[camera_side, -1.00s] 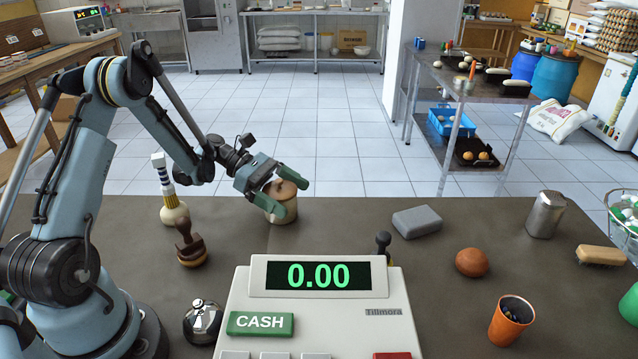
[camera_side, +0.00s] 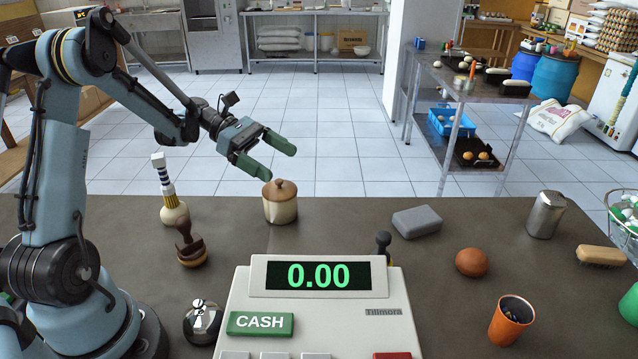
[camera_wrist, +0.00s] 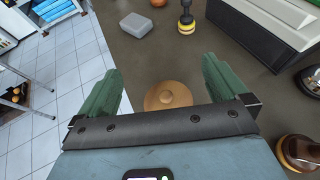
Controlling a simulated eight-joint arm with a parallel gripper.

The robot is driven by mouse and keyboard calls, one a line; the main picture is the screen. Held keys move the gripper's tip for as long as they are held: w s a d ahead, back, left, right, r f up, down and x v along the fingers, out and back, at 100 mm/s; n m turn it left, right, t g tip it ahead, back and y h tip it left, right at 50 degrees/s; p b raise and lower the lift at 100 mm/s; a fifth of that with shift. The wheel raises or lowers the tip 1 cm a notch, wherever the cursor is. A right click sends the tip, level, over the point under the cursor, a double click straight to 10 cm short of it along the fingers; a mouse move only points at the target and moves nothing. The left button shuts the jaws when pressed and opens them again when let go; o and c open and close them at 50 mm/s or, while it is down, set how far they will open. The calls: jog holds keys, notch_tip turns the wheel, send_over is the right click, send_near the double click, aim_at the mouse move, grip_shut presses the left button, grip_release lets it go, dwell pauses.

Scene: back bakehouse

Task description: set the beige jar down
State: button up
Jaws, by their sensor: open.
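The beige jar (camera_side: 280,207) stands upright on the brown counter (camera_side: 345,228), near its far edge, with its brown knobbed lid on. In the wrist view the lid (camera_wrist: 168,96) shows between my fingers, its lower part hidden by the gripper body. My gripper (camera_side: 283,157) is open and empty, above the jar and a little to its left, with clear space between the fingers and the lid. The green fingers also show spread apart in the wrist view (camera_wrist: 160,80).
A bottle-like brush (camera_side: 170,195) and a wooden stamp (camera_side: 190,243) stand left of the jar. A cash register (camera_side: 322,310) fills the front. A grey block (camera_side: 417,221), brown ball (camera_side: 471,262), orange cup (camera_side: 511,320) and metal shaker (camera_side: 546,214) stand to the right.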

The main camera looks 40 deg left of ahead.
jog(key=shift+d+r, duration=0.25)
jog(key=shift+d, duration=0.05)
jog(key=s+d+r+m+t+y, duration=0.1)
jog(key=s+d+m+y, duration=0.3)
jog(key=m, duration=0.7)
jog(key=s+d+m+t+y, duration=0.1)
jog(key=s+d+m+y, duration=0.4)
jog(key=m, duration=0.6)
jog(key=s+y, duration=0.2)
jog(key=y, duration=0.1)
jog(key=shift+d+r, duration=0.3)
jog(key=shift+r, duration=0.05)
